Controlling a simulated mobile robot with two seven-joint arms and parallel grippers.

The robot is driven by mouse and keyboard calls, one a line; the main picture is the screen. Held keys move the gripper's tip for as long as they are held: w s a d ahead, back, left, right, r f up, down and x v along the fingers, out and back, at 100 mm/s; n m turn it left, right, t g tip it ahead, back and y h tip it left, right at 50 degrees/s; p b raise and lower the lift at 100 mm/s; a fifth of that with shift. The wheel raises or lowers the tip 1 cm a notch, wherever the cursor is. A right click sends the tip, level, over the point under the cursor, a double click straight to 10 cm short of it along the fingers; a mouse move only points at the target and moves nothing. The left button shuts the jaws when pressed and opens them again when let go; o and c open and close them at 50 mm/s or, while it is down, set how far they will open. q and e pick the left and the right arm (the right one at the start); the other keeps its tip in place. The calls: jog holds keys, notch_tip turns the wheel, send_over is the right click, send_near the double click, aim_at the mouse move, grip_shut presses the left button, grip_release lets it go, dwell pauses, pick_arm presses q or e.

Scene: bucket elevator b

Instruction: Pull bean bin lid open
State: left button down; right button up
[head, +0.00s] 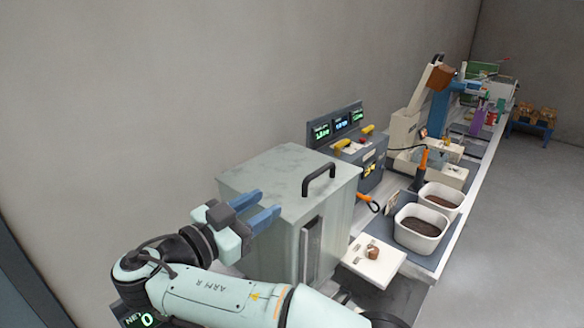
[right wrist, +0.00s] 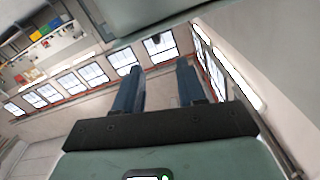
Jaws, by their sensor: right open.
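The bean bin (head: 275,245) is a tall pale grey-green box in the middle of the head view. Its flat lid (head: 265,172) lies closed on top, with a black bar handle (head: 319,178) near the right edge. My right gripper (head: 270,201) is at the bin's left front side in the head view, its blue fingers apart and empty, away from the handle. Whether a finger touches the bin I cannot tell. In the right wrist view the open fingers (right wrist: 160,64) have nothing between them; a pale green surface (right wrist: 150,12) crosses the top. My left gripper is not in view.
Right of the bin are a white plate with a brown piece (head: 373,264) and two white tubs of dark contents (head: 421,238). Behind stands a control box with lit displays (head: 341,124). A grey wall runs behind; open floor lies at right.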

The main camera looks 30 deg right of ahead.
aim_at(305, 181)
jog(key=shift+s+d, duration=0.15)
jog(key=shift+d, duration=0.35)
jog(key=p+x, duration=0.3)
jog(key=x, duration=0.9)
jog(key=shift+d, duration=0.2)
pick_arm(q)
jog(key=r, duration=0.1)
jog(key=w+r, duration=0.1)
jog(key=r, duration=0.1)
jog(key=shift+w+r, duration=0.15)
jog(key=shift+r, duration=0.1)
pick_arm(e)
grip_shut()
